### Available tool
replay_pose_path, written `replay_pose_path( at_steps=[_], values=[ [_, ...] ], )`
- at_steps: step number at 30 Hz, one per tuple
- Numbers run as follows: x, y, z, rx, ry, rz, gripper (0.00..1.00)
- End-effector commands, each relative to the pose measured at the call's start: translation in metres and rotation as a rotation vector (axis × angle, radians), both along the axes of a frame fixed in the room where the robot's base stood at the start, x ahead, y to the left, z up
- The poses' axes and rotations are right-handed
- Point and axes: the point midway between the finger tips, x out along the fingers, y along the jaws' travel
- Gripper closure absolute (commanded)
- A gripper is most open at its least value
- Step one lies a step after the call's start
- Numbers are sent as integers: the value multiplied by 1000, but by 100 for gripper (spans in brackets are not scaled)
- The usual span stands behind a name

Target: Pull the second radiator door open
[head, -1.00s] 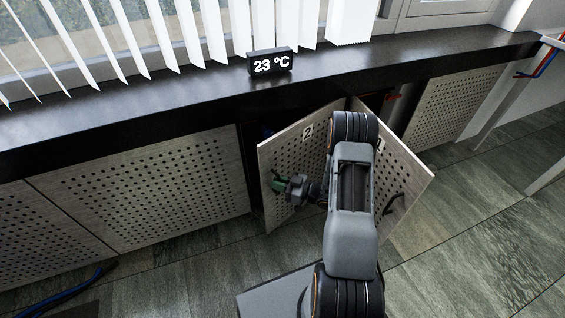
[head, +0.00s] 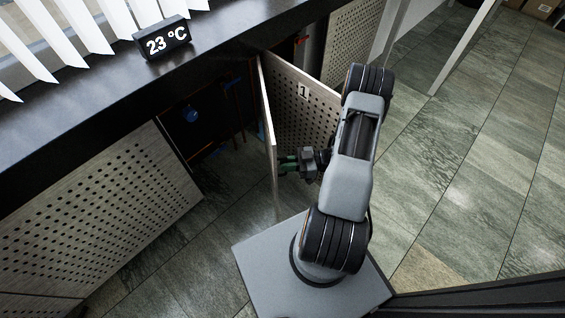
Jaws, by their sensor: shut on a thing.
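The second radiator door (head: 268,135) stands swung out from under the dark sill and shows almost edge-on, as a thin pale strip. Behind and to the right of it is the perforated door marked 1 (head: 290,100), also standing open. My gripper (head: 286,163) has green fingertips and is at the right face of the second door, near its free edge. It is shut on the door's handle, which is mostly hidden by the fingers and the edge-on angle. The number on the second door does not show now.
The open bay (head: 205,125) left of the doors is dark, with a blue knob (head: 191,114) and orange-red pipes. A closed perforated panel (head: 105,210) stands at left. The sill carries a 23 °C display (head: 163,38). Tiled floor (head: 460,130) is clear at right.

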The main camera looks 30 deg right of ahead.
Motion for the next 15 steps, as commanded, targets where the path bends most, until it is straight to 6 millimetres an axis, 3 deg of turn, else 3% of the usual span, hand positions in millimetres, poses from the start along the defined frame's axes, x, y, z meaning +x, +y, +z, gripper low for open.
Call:
replay_pose_path(
  at_steps=[13, 14, 15],
  values=[
    [0, -2, -1, -1, 5, 0, 100],
    [0, -2, -1, -1, 5, 0, 86],
    [0, -2, -1, -1, 5, 0, 82]
  ],
)
